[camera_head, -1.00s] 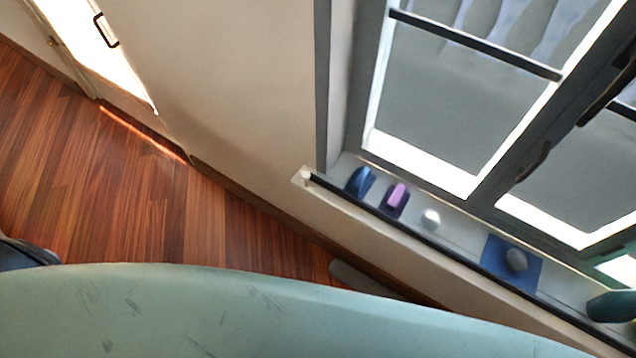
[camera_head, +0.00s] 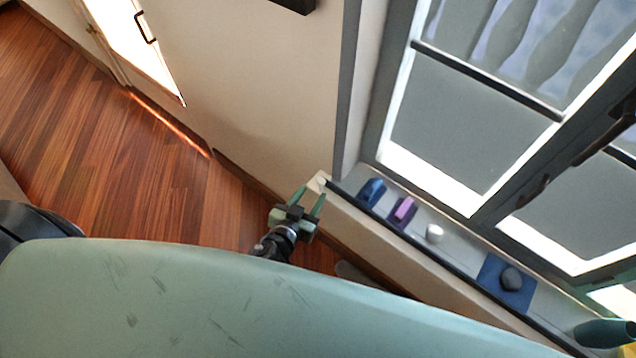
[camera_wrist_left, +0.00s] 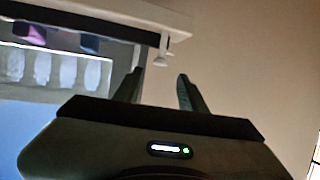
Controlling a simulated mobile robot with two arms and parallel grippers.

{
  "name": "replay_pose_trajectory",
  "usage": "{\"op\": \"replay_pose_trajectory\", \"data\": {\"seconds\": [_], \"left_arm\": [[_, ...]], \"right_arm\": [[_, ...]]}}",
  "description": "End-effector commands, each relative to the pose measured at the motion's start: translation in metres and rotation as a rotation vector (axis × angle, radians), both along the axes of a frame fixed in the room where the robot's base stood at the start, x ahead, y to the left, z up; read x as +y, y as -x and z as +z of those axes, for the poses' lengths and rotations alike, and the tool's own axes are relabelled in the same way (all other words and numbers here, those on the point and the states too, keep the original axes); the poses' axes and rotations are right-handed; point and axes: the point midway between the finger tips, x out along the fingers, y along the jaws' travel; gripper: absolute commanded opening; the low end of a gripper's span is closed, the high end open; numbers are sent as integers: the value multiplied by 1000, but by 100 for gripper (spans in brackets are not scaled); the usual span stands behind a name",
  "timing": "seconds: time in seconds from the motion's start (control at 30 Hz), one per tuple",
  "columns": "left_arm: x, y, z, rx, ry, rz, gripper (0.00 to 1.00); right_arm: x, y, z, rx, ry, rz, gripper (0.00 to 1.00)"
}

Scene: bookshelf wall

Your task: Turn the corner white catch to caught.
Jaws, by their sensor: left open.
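The white catch (camera_head: 318,180) is at the near left corner of the window sill, small and partly hard to make out behind my left gripper. In the left wrist view the white catch (camera_wrist_left: 161,53) shows as a small peg with a flared end at the sill's corner. Which way it is turned I cannot tell for sure. My left gripper (camera_head: 310,194) is open and empty, its two green fingers pointing at that corner. In the wrist view its fingertips (camera_wrist_left: 160,77) stand on either side of the catch's line, apparently short of it.
The window sill (camera_head: 455,258) carries a blue block (camera_head: 371,192), a purple block (camera_head: 404,209), a white ball (camera_head: 434,233) and a dark ball (camera_head: 511,279) on a blue mat. A dark rail runs along its front edge. Wooden floor (camera_head: 120,150) lies open at left.

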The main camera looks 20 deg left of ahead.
Motion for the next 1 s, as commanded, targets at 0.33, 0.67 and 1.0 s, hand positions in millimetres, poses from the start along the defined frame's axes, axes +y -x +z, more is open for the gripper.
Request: {"op": "replay_pose_trajectory", "data": {"seconds": [0.33,0.67,1.0], "left_arm": [[-4,-46,-20,0,0,0,41],[-5,-51,-22,2,0,0,41],[-5,-51,-22,2,-1,-1,0]], "right_arm": [[-1,0,-7,0,2,-2,37],[-1,0,-8,0,2,-2,37],[1,0,-7,0,-1,-3,37]]}}
